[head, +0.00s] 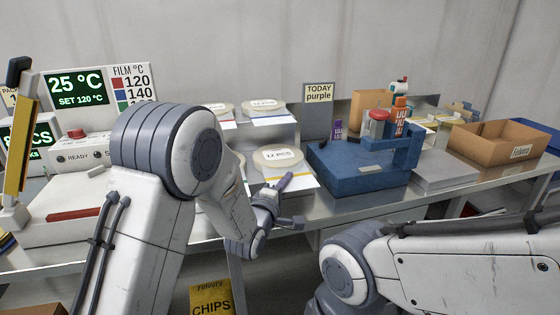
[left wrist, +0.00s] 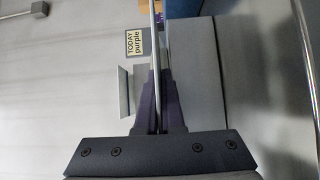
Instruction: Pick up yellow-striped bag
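A yellow bag (head: 212,298) with dark lettering that reads CHIPS shows at the bottom of the head view, below the worktop's front edge and partly cut off by the frame. I cannot make out stripes on it. My left gripper (head: 287,183) is above and to the right of it, over the front part of the worktop and apart from the bag.
A TODAY purple sign (head: 318,93) stands behind, also in the left wrist view (left wrist: 138,42).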

